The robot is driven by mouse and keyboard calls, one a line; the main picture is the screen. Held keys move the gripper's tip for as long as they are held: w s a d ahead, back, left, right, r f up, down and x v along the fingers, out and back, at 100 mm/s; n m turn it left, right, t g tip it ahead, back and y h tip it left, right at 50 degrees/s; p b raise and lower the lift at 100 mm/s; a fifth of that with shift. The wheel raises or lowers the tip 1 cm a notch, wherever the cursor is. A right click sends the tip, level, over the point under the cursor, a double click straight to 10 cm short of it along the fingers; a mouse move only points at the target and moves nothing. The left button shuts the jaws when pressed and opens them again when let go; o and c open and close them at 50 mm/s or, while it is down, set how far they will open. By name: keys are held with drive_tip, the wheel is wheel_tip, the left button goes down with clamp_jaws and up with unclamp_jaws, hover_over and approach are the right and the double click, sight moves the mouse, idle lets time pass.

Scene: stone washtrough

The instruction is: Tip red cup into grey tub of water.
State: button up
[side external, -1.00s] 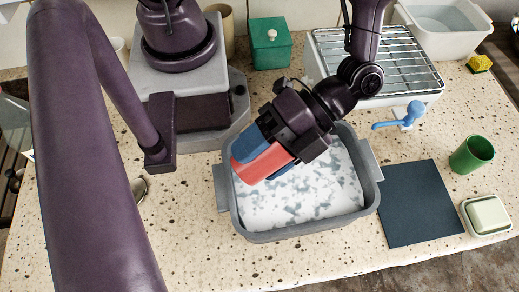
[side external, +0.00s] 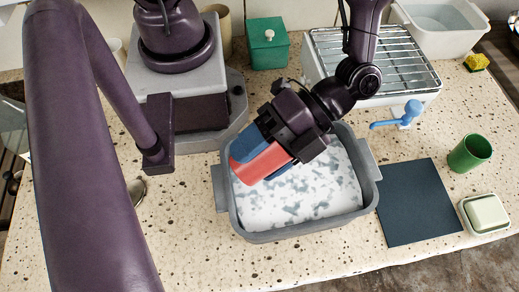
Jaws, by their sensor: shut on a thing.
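The red cup (side external: 260,164) is held tilted over the left part of the grey tub (side external: 232,215), its lower end pointing down and to the left. My gripper (side external: 262,153) is shut on the cup, with one blue finger on its upper left side and the other partly hidden on its lower right. The tub stands on the speckled counter and holds water with patchy white foam. I cannot see the cup's inside or any stream from it.
A dark blue mat (side external: 418,203) lies right of the tub. Beyond it are a green cup (side external: 469,154) and a soap dish (side external: 487,214). A blue tap handle (side external: 398,116), a wire rack (side external: 378,60) and a green box (side external: 268,45) stand behind. The counter in front is clear.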

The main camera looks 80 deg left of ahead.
drive_tip(key=shift+w+f+g+h, duration=0.15)
drive_tip(key=shift+g+h, duration=0.25)
drive_tip(key=shift+g, duration=0.5)
idle(0.6)
drive_tip(key=shift+r+t+y, duration=0.25)
drive_tip(key=shift+t+y, duration=0.15)
drive_tip(key=shift+t, duration=0.6)
drive_tip(key=shift+s+d+t+y, duration=0.1)
drive_tip(key=shift+s+t+y, duration=0.3)
drive_tip(key=shift+t, duration=0.5)
drive_tip(key=shift+s+d+r+t+y, duration=0.15)
drive_tip(key=shift+t+y, duration=0.25)
drive_tip(key=shift+t, duration=0.8)
drive_tip(key=shift+s+t, duration=0.1)
drive_tip(key=shift+t, duration=0.6)
